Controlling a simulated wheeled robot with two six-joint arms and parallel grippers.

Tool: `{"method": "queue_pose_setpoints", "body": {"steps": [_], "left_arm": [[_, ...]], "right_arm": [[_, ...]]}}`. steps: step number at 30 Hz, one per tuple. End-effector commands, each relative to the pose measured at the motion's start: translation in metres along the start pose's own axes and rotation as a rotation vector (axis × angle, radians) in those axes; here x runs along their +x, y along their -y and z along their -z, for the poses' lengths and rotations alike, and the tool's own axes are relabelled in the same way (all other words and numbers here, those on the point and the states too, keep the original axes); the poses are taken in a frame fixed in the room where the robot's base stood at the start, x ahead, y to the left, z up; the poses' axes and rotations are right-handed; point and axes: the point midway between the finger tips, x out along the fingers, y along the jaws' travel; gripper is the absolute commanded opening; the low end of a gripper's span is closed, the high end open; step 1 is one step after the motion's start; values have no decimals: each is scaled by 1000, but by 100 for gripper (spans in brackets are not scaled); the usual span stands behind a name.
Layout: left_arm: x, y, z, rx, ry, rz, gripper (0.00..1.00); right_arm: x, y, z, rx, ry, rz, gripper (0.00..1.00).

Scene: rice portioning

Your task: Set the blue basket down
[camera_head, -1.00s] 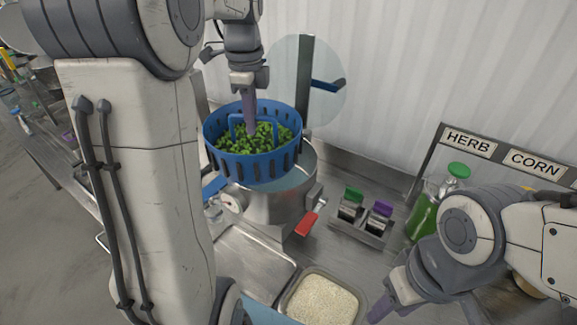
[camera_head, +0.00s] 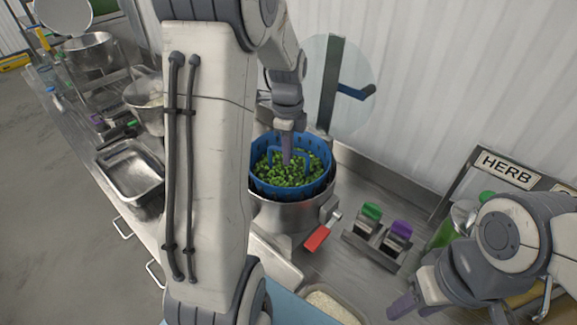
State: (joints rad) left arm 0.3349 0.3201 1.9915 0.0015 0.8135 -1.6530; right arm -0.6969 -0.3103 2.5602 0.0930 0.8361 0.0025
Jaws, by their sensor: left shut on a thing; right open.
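The blue basket (camera_head: 262,184) holds green pieces and has a blue handle inside. It sits partly inside the round steel pot (camera_head: 287,218), its slotted upper wall showing above the pot's rim. My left gripper (camera_head: 287,158) is shut on the basket's handle from above; the fingertips are partly hidden against the green pieces. My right gripper (camera_head: 404,303) is open and empty at the lower right, away from the basket.
A red lever (camera_head: 317,238) sticks out at the pot's front. A holder with green (camera_head: 371,211) and purple (camera_head: 401,229) topped items stands right of it. A tray of rice (camera_head: 332,306) is in front. An empty steel tray (camera_head: 132,170) lies left. A clear round guard (camera_head: 338,85) stands behind.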

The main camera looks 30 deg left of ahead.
Motion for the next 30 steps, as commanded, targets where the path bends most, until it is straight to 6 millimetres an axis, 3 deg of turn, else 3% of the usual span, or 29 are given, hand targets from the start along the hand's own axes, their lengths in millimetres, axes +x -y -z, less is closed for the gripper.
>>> {"method": "queue_pose_setpoints", "body": {"steps": [7,15,27,28,30], "left_arm": [[18,1,0,-1,0,2,0],[52,0,0,0,0,2,0],[58,0,0,0,0,4,0],[58,0,0,0,0,2,26],[58,0,0,0,0,1,44]], "right_arm": [[-4,0,0,-1,0,0,50],[-9,1,1,-2,0,0,50],[-7,0,0,-2,0,0,50],[-8,1,0,-2,0,0,50],[-8,1,0,-2,0,0,50]]}}
